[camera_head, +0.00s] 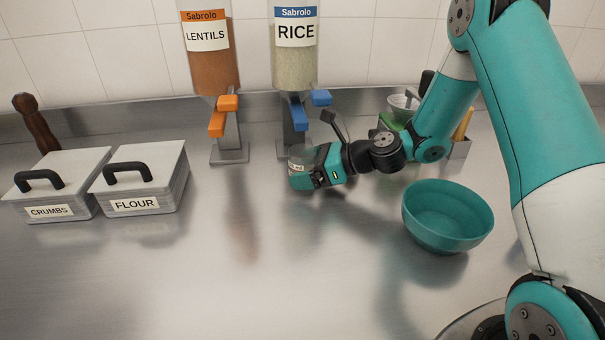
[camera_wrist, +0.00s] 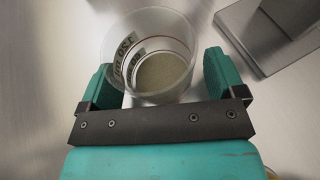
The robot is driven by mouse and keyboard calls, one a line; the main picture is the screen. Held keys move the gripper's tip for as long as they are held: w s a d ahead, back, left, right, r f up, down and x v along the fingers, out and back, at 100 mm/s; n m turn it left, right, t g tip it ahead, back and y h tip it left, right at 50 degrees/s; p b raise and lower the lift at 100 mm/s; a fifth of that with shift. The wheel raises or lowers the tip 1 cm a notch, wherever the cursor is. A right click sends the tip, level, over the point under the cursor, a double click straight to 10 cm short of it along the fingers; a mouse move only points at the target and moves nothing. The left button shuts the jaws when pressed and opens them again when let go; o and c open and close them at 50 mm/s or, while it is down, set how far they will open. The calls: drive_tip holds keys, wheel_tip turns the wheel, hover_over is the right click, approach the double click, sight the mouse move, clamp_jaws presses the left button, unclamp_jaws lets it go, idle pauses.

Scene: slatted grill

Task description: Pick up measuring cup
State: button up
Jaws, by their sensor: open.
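The measuring cup (camera_head: 301,160) is a clear, small cup with a printed label, standing on the steel counter below and in front of the rice dispenser. In the wrist view the cup (camera_wrist: 160,50) is seen from above, its round rim open toward the camera. My gripper (camera_head: 318,168) is low at the counter beside the cup. In the wrist view the open fingers of my gripper (camera_wrist: 159,82) stand on either side of the cup. Whether the fingers touch its wall is unclear.
The rice dispenser (camera_head: 295,60) and lentils dispenser (camera_head: 209,60) stand at the back wall. A teal bowl (camera_head: 446,218) sits to the right of my gripper. The flour box (camera_head: 140,178) and crumbs box (camera_head: 56,184) are at left. The front middle of the counter is clear.

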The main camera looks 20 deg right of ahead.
drive_tip(key=c, duration=1.1)
drive_tip(key=shift+r+p, duration=0.45)
drive_tip(key=shift+p, duration=0.3)
